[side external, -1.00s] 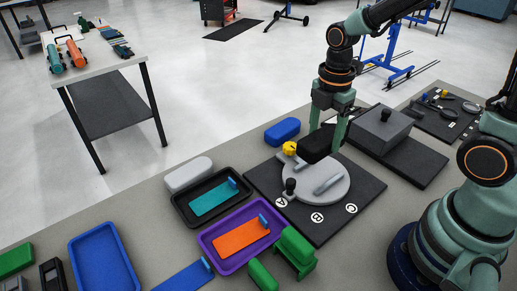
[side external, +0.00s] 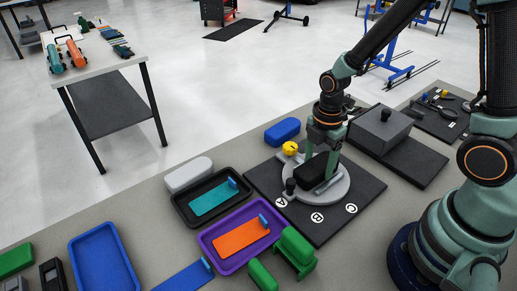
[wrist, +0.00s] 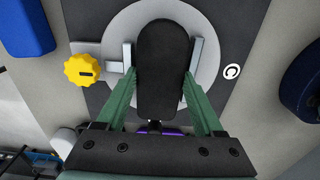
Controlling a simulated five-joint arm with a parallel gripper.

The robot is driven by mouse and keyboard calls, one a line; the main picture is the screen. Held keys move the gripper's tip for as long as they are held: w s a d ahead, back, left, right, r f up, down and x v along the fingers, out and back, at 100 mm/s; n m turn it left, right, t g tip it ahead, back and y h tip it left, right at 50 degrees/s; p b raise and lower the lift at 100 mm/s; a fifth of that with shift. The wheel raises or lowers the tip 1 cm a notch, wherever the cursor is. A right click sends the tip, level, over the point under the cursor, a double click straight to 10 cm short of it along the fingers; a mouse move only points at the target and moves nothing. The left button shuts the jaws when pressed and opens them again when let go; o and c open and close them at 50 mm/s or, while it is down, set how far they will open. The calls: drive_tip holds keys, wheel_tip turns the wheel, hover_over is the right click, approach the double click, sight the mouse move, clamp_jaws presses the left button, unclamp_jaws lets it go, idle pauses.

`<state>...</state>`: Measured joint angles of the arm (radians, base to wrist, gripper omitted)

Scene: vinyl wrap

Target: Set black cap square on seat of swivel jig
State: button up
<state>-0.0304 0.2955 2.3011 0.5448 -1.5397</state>
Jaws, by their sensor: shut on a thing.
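The swivel jig has a grey round plate (side external: 327,197) with upright metal rails, on a dark base marked A, B and C. My gripper (side external: 319,164) is shut on the black cap (side external: 314,172), low over the plate. In the wrist view the cap (wrist: 163,70) is a long rounded block between my green fingers. It lies between the left rail (wrist: 127,56) and right rail (wrist: 195,56), its long side roughly parallel to them. The cap hides the seat under it; I cannot tell whether it touches. A yellow knob (side external: 290,148) sits at the plate's edge.
A black-knobbed post (side external: 290,186) stands at the plate's near left. A grey block with a knob (side external: 380,129) is to the right. A blue block (side external: 282,131) lies behind. A purple tray (side external: 208,238) and a black tray (side external: 183,211) lie to the left.

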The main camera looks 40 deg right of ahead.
drive_tip(key=o, duration=1.4)
drive_tip(key=shift+f, duration=0.15)
drive_tip(key=shift+o, duration=0.2)
wheel_tip(320, 180, up, 12)
drive_tip(key=r, duration=0.1)
wheel_tip(320, 180, up, 7)
drive_tip(key=m+t, duration=0.5)
drive_tip(key=m, duration=0.9)
hover_over(319, 164)
drive_tip(key=s, duration=0.2)
drive_tip(key=m, duration=0.2)
drive_tip(key=s+d+r+m, duration=0.1)
drive_tip(key=m, duration=0.1)
drive_tip(key=shift+t, duration=0.3)
